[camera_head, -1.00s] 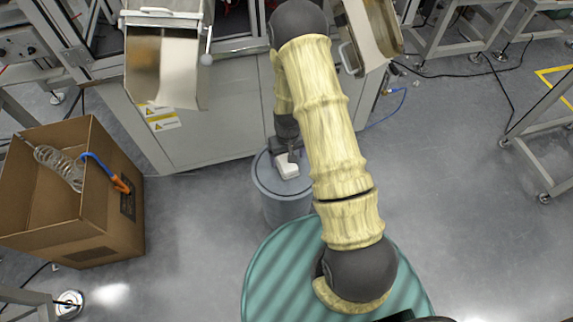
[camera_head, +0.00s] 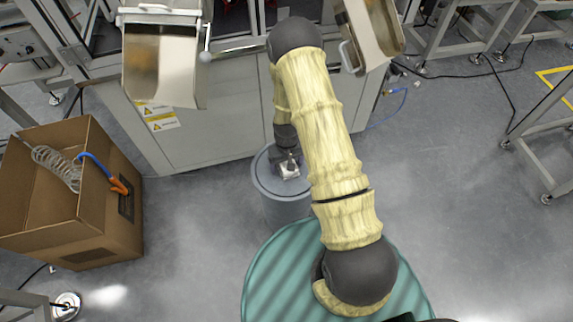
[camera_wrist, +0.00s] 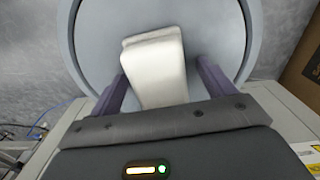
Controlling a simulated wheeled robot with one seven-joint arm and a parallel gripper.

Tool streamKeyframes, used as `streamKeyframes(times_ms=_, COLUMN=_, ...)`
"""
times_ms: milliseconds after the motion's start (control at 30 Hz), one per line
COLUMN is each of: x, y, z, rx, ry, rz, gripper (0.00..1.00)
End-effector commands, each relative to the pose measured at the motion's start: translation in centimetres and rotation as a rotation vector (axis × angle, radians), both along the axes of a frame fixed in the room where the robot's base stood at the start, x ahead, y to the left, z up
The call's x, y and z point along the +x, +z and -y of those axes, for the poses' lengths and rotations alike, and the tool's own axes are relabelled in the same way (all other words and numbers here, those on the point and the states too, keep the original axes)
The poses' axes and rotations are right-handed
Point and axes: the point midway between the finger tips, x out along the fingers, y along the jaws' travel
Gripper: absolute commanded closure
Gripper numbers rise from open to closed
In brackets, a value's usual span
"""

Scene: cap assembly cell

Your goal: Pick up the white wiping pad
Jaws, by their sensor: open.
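The white wiping pad (camera_wrist: 158,70) lies on the round grey top of a drum-like stand (camera_wrist: 215,25). In the wrist view it sits between the two fingers of my gripper (camera_wrist: 160,82), one finger on each side. The fingers are open, and a gap shows beside the pad, wider on the right. In the head view the pad (camera_head: 289,171) is partly hidden under my gripper (camera_head: 288,160), which points down over the stand (camera_head: 285,208).
A grey machine cabinet (camera_head: 205,140) stands right behind the stand. An open cardboard box (camera_head: 110,215) with a clear coiled hose is at the left. The floor between box and stand is clear.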

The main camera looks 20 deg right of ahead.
Motion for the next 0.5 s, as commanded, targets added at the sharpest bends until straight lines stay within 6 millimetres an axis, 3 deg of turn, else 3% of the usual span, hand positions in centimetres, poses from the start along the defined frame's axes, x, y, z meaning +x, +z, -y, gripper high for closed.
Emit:
streamKeyframes(times_ms=67, x=0.0, y=0.01, z=0.0, rx=0.0, ry=0.0, rz=0.0, gripper=0.18)
streamKeyframes(times_ms=300, x=-0.01, y=0.01, z=0.0, rx=0.0, ry=0.0, rz=0.0, gripper=0.65)
streamKeyframes(times_ms=500, x=0.0, y=0.03, z=0.0, rx=0.0, ry=0.0, rz=0.0, gripper=0.68)
